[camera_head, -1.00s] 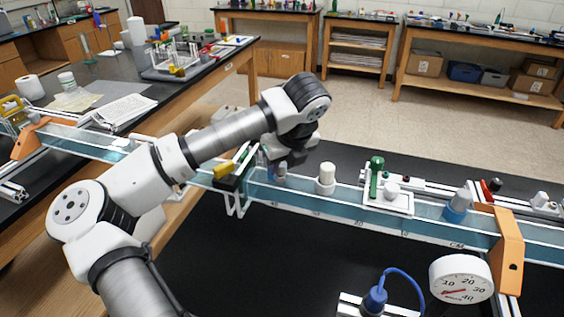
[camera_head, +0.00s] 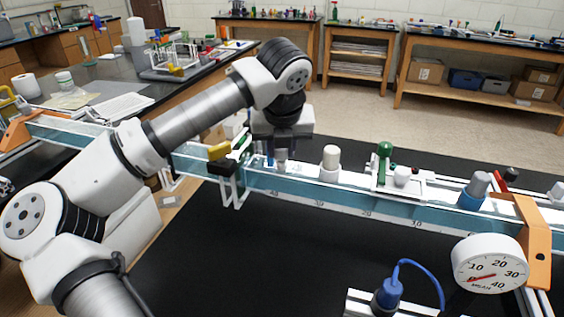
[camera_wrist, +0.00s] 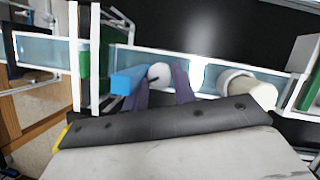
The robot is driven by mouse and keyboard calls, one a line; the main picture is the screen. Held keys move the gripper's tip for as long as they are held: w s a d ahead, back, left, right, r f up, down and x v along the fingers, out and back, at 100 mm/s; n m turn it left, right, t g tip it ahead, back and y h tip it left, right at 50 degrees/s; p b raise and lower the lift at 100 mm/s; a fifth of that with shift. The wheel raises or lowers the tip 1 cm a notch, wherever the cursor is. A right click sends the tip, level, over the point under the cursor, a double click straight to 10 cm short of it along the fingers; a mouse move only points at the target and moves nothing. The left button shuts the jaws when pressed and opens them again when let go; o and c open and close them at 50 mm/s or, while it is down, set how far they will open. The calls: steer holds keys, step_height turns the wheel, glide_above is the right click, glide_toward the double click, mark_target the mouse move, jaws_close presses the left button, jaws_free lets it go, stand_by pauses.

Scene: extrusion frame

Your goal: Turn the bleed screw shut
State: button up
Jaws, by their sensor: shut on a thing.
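My gripper (camera_head: 281,148) points down at the long clear channel (camera_head: 335,194), near its middle. Its fingers (camera_wrist: 160,88) are shut around a small grey-white round knob (camera_wrist: 158,75), which looks like the bleed screw. The knob's grey body (camera_head: 281,160) also shows in the head view, partly hidden by the gripper. A dark slot or mark seems to show on its face in the wrist view. A blue block (camera_wrist: 127,81) sits beside the left finger.
A cream-capped post (camera_head: 331,160) stands to the right of my gripper. Further right are a green-handled valve (camera_head: 384,163), a blue-and-grey fitting (camera_head: 474,190) and a dial gauge (camera_head: 489,265). A yellow-handled black clamp (camera_head: 221,155) is close on the left.

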steer(key=m+h+b, duration=0.1)
steer(key=m+b, duration=0.1)
steer(key=m, duration=0.1)
steer(key=shift+a+m, duration=0.1)
steer(key=shift+m, duration=0.2)
steer(key=shift+m+g+h+b, duration=0.4)
steer(key=shift+m+h, duration=0.3)
steer(key=shift+m, duration=0.8)
steer(key=shift+r, duration=0.1)
steer(key=o, duration=1)
steer(key=shift+a, duration=0.1)
steer(key=b+v, duration=0.1)
steer(key=v, duration=1.2)
steer(key=shift+s+a+r, duration=0.1)
steer(key=shift+a+r, duration=0.05)
steer(key=shift+r, duration=0.15)
